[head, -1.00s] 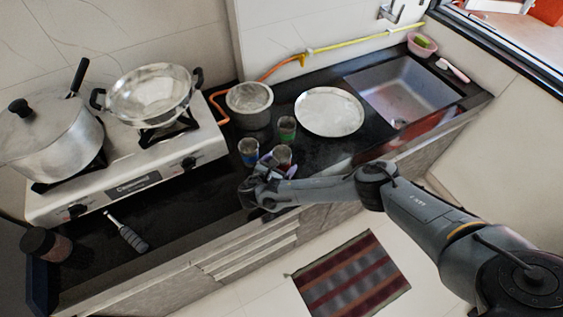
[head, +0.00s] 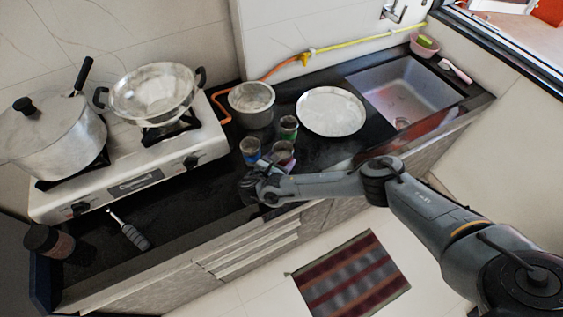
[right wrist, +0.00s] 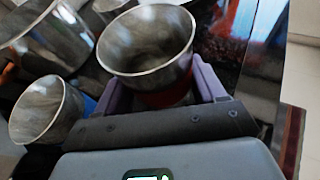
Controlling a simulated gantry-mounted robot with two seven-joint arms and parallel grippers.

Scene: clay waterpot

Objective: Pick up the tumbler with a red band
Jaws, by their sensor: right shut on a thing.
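The tumbler with a red band (right wrist: 148,48) is a grey metal cup, with red showing low on its side in the right wrist view. It also shows in the head view (head: 283,151), where its band is hard to make out. My right gripper (head: 276,162) is shut on it, with purple fingers (right wrist: 207,80) on either side of its lower part in the right wrist view. The tumbler looks nearly upright; I cannot tell whether its base is clear of the counter. My left gripper is not in view.
A tumbler with a blue band (head: 250,151) stands close on the left, and one with a green band (head: 289,128) stands just behind. A metal pot (head: 252,104) and a round plate (head: 332,111) sit farther back. The stove (head: 130,185) is at left, the sink (head: 405,90) at right.

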